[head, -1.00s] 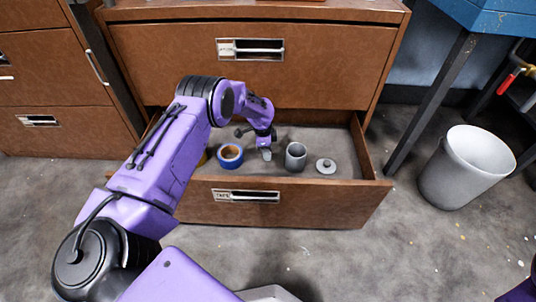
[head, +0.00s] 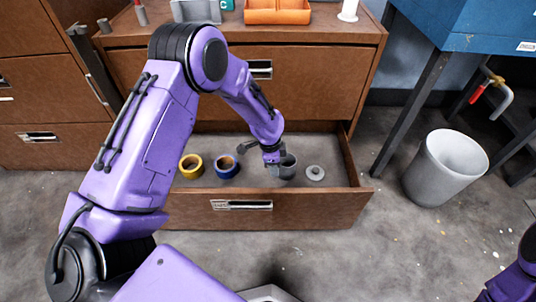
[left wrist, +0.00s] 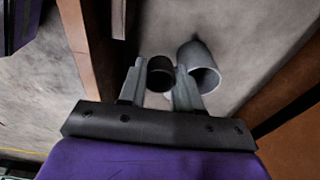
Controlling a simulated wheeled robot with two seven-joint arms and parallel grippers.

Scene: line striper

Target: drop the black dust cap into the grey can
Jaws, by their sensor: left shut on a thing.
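The black dust cap (left wrist: 160,74) is between the fingers of my left gripper (left wrist: 160,88) in the left wrist view, and the gripper is shut on it. The grey can (left wrist: 204,66) is open-topped and sits just right of the cap and partly behind the right finger. The cap is hard to make out there. I cannot tell whether the gripper touches the can. My right gripper is out of view.
A white bin (head: 443,168) stands on the floor to the right, beside a blue table (head: 480,25).

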